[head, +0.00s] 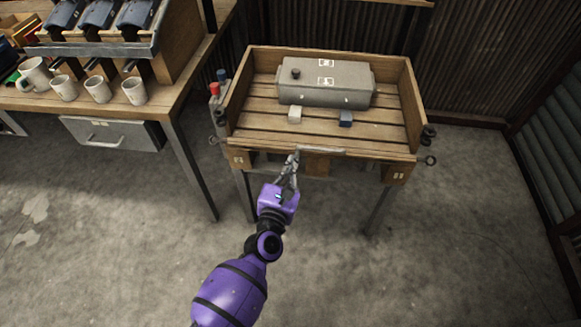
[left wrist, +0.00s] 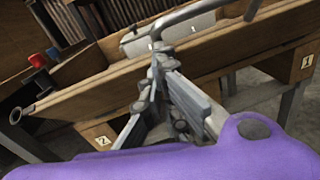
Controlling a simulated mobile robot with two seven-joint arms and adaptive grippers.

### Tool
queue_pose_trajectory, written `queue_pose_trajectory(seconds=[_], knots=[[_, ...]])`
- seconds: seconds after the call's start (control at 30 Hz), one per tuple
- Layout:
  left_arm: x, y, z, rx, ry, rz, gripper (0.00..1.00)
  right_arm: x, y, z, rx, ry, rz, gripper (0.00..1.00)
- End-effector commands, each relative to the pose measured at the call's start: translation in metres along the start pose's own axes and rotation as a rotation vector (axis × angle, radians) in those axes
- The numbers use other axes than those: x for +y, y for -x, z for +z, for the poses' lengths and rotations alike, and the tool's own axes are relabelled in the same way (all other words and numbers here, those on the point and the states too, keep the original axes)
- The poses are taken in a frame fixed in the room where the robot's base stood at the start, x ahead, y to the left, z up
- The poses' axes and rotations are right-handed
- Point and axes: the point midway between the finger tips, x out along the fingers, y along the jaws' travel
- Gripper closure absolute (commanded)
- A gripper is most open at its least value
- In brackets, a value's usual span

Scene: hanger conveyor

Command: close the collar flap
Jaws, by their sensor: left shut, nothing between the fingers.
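The wooden collar (head: 237,88) stands on a metal-legged stand, with raised walls at the left, back and right. Its front board (head: 265,151), which I take for the flap, runs along the near edge; its exact tilt is hard to tell. A grey metal handle bar (head: 322,150) is on that edge and shows large in the left wrist view (left wrist: 200,14). My left gripper (head: 293,158) is shut and empty at the front board, by the handle's left end. In the left wrist view its fingertips (left wrist: 160,62) are just below the bar; contact is unclear. My right gripper is out of view.
A workbench with mugs (head: 134,90) stands left. The floor in front is clear.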

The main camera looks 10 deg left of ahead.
Motion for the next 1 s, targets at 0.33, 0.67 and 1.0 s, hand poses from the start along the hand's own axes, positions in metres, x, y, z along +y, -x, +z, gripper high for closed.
queue_pose_trajectory(seconds=[0.33,0.67,1.0], knots=[[0.008,-0.03,0.032,-0.003,0.004,0.002,1.0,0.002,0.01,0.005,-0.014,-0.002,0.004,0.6],[0.014,-0.057,0.046,-0.002,0.003,0.001,1.0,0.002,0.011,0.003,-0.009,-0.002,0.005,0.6],[0.017,-0.07,0.051,-0.001,0.001,0.0,1.0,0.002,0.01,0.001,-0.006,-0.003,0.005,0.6]])
